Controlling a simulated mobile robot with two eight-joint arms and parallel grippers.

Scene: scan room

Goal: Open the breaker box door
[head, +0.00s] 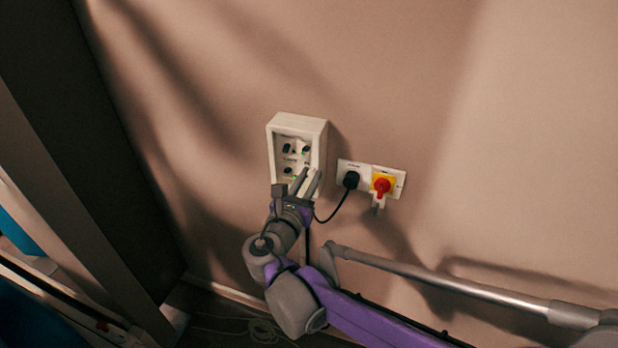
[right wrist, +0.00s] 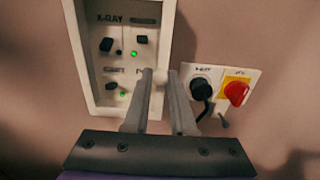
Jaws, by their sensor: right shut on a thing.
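The breaker box (head: 315,135) is a white box on the wall, in the middle of the head view. Its recessed front shows several dark switches and green lights. It also shows at upper left in the right wrist view (right wrist: 167,40). My right gripper (head: 310,178) is at the lower right of the box's front. In the right wrist view its fingers (right wrist: 161,78) are closed on a small pale part at the box's right edge. The fingers hide most of that part, and I cannot make out a separate door panel. My left gripper is out of view.
Right of the box are a wall plate with a black plug and cord (head: 351,180) and a red rotary switch on yellow (head: 382,186). A dark frame or panel (head: 75,120) stands at the left. The wall above the box is clear.

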